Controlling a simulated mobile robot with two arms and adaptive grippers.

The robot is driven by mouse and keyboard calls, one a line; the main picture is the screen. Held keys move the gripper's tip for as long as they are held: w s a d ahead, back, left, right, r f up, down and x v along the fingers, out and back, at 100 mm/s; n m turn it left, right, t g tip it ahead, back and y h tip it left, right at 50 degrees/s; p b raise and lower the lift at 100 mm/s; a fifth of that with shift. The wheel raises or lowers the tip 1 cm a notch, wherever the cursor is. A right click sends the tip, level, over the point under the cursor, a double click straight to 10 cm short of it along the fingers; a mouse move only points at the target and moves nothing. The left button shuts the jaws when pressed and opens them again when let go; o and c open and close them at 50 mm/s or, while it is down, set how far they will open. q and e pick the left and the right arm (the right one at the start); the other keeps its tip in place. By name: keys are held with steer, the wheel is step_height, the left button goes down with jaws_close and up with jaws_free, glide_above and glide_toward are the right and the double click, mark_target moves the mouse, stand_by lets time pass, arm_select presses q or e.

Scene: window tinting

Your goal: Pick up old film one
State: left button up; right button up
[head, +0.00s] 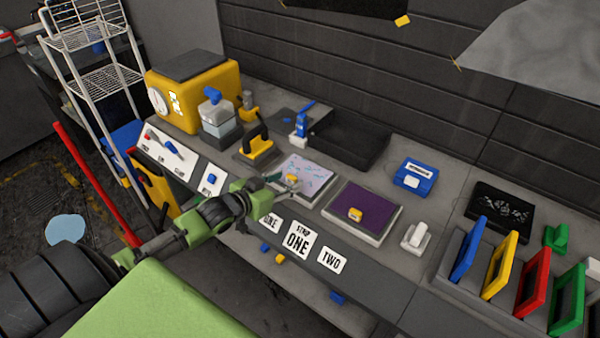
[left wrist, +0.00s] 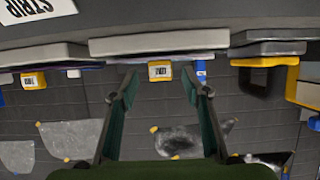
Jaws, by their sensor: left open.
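A pale film with pink and blue marks (head: 306,169) lies on a grey pad on the bench, with a yellow tab (head: 292,178) near its front edge. I take it to be old film one, by the "ONE" card (head: 270,222) in front. A purple film (head: 368,204) with its own yellow tab (head: 355,214) lies on the pad to the right. My left gripper (head: 284,183) is open at the pale film's front edge. In the left wrist view a yellow tab with a white label (left wrist: 160,71) shows between the open, empty fingers (left wrist: 160,85). My right gripper is out of view.
A black tray (head: 350,140) is behind. A blue box (head: 415,176) and a rack of coloured frames (head: 515,275) are at the right.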

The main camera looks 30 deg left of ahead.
arm_select(q)
steer(key=shift+x, duration=1.05)
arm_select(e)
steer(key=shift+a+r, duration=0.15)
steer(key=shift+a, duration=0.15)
arm_select(q)
steer(key=c, duration=1.2)
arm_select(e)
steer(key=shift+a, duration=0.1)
arm_select(q)
steer(key=shift+r, duration=0.5)
steer(key=r, duration=0.1)
steer(key=b, duration=0.1)
steer(key=r, duration=0.1)
steer(key=shift+s+a+r, duration=0.3)
steer(key=shift+s+r, duration=0.05)
steer(key=shift+s, duration=0.05)
steer(key=s+a+r, duration=0.2)
steer(key=s+r, duration=0.1)
steer(key=s+a+r, duration=0.2)
steer(key=s+r, duration=0.1)
steer(key=s, duration=0.1)
steer(key=s+a+r, duration=0.3)
steer(key=s, duration=0.1)
steer(key=shift+r, duration=0.15)
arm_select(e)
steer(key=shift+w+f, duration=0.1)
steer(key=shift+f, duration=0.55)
